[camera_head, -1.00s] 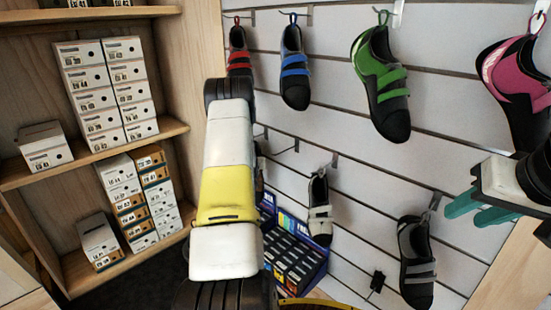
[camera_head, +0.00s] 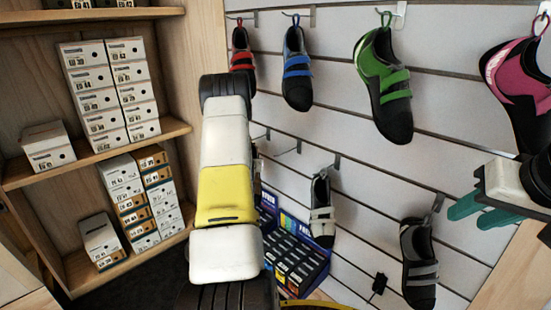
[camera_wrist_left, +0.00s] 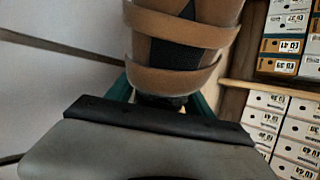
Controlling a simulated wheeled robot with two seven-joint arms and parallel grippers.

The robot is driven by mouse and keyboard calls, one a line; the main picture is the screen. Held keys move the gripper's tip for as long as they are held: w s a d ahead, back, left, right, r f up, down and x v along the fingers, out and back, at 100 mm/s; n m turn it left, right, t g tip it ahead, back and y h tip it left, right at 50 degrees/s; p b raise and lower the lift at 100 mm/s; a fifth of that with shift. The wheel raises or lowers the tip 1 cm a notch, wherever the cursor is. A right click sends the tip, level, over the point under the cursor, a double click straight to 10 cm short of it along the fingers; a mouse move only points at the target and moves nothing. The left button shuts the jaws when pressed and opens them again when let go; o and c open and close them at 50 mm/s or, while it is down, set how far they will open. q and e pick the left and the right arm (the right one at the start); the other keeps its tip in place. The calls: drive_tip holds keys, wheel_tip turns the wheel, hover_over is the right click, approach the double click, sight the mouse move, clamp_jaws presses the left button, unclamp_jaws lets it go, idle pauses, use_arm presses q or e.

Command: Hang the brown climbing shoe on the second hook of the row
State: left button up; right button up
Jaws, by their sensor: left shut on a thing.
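In the left wrist view the brown climbing shoe (camera_wrist_left: 180,50), with wide tan straps over a dark middle, is between the teal fingers of my left gripper (camera_wrist_left: 160,98), which is shut on it. In the head view my left arm hides that gripper and nearly all of the shoe. A bare hook (camera_head: 290,149) sticks out of the lower row, left of the white-strapped shoe; another hook (camera_head: 264,136) is partly seen beside my arm. My right gripper (camera_head: 466,217) is at the right edge, empty, its two teal fingers a little apart.
Red (camera_head: 242,62), blue (camera_head: 296,70), green (camera_head: 384,85) and pink (camera_head: 520,90) shoes hang in the upper row. A white-strapped shoe (camera_head: 321,210) and a grey shoe (camera_head: 418,265) hang in the lower row. A blue display box (camera_head: 318,262) stands below; shelves with shoe boxes (camera_head: 95,95) are left.

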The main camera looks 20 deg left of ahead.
use_arm(q)
drive_tip(key=shift+s+a+r, duration=0.15)
drive_tip(key=shift+s+a, duration=0.1)
drive_tip(key=shift+s, duration=0.3)
drive_tip(key=shift+s, duration=0.1)
drive_tip(key=shift+s+a, duration=0.35)
drive_tip(key=shift+s, duration=0.4)
drive_tip(key=shift+s+a, duration=0.3)
drive_tip(key=shift+s, duration=0.4)
drive_tip(key=shift+s, duration=0.1)
drive_tip(key=shift+s+a, duration=0.2)
drive_tip(key=shift+s, duration=0.15)
drive_tip(key=s+a, duration=0.3)
drive_tip(key=s, duration=0.4)
drive_tip(key=shift+s+r, duration=0.2)
drive_tip(key=shift+r, duration=0.25)
